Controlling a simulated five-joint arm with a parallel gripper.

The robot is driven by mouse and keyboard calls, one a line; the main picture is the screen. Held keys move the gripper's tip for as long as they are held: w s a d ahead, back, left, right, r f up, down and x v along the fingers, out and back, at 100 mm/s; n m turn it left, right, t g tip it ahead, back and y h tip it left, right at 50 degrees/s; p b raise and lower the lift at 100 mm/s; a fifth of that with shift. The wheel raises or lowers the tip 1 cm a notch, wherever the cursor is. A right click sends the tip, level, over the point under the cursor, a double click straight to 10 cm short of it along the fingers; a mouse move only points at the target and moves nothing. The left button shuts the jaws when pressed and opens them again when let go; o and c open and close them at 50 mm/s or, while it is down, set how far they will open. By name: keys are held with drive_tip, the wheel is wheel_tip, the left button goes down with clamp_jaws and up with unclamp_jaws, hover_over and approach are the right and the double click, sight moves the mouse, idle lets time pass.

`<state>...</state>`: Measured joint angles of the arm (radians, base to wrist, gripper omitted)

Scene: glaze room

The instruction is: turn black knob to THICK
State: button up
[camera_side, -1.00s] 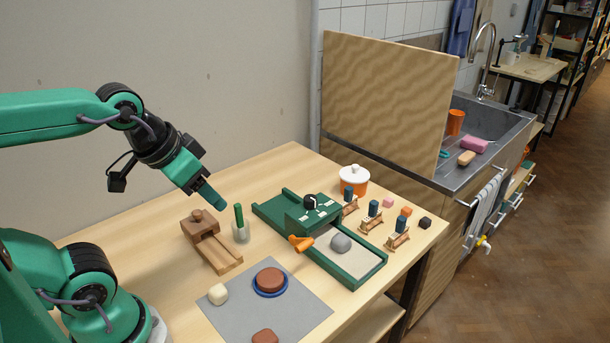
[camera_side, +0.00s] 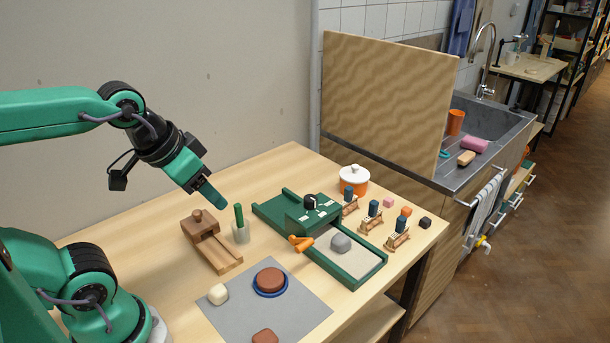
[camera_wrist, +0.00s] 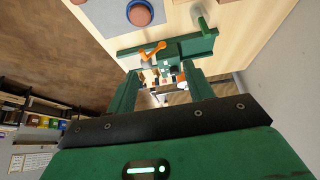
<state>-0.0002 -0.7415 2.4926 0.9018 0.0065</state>
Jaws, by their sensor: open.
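The black knob (camera_side: 310,202) stands on the raised panel of a green slab-roller-like machine (camera_side: 270,212). Small pale labels lie around the knob; their words and the knob's exact pointing are too small to read. An orange crank handle (camera_side: 301,243) sticks out of the machine's near side, and also shows in the wrist view (camera_wrist: 153,50). A grey lump (camera_side: 341,243) rests on the machine's pale bed. My gripper (camera_side: 213,196) hangs in the air to the left of the knob, apart from it. Its two green fingers are spread and empty in the wrist view (camera_wrist: 160,92).
A grey mat (camera_side: 240,315) lies in front.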

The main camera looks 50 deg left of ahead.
drive_tip(key=w, duration=0.1)
drive_tip(key=m+g, duration=0.5)
drive_tip(key=m, duration=0.4)
hover_over(310, 197)
drive_tip(key=f, duration=0.7)
drive_tip(key=shift+s+d, duration=0.1)
drive_tip(key=shift+s, duration=0.15)
drive_tip(key=shift+w+f+g, duration=0.2)
drive_tip(key=shift+f+g, duration=0.1)
drive_tip(key=shift+f, duration=0.1)
drive_tip(key=shift+f, duration=3.8)
